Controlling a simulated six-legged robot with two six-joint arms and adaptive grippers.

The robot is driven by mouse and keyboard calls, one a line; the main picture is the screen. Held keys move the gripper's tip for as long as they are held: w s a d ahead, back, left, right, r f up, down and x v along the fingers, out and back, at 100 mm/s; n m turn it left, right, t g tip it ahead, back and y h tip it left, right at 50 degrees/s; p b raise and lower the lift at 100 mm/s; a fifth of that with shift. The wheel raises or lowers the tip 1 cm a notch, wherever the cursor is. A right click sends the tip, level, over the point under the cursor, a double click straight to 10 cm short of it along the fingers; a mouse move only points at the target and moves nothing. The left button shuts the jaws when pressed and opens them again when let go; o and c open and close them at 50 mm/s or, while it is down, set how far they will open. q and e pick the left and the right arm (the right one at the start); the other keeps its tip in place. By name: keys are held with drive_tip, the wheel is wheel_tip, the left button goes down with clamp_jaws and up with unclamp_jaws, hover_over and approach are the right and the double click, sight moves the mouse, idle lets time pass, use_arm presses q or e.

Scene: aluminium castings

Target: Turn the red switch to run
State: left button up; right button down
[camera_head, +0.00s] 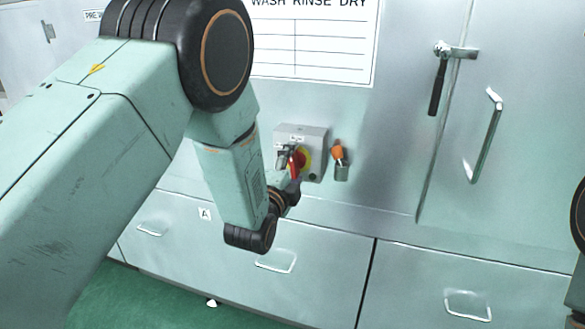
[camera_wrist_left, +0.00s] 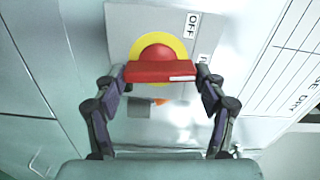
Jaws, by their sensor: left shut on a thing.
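The red switch (camera_wrist_left: 162,72) is a red handle on a round red hub with a yellow disc behind it. In the left wrist view an OFF label shows beside the disc. The switch also shows in the head view (camera_head: 297,163), on a grey box (camera_head: 316,140) on the machine front. My left gripper (camera_wrist_left: 162,73) is shut on the red handle, with one finger at each end of it. In the head view the left gripper (camera_head: 287,160) is at the box, partly hidden by its own wrist. My right gripper is not in view.
An orange-topped fitting (camera_head: 339,153) is just right of the box. Drawers with handles (camera_head: 276,262) line the front below. A door with a black lever (camera_head: 437,85) and a bar handle (camera_head: 484,135) stands to the right.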

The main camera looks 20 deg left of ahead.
use_arm(q)
drive_tip(key=shift+m, duration=0.6)
drive_tip(key=o, duration=1.2)
drive_tip(key=shift+c, duration=0.2)
drive_tip(key=s, duration=1.2)
drive_tip(key=shift+a, duration=0.2)
drive_tip(key=shift+w, duration=0.1)
drive_tip(key=w, duration=1.2)
drive_tip(key=shift+d, duration=0.2)
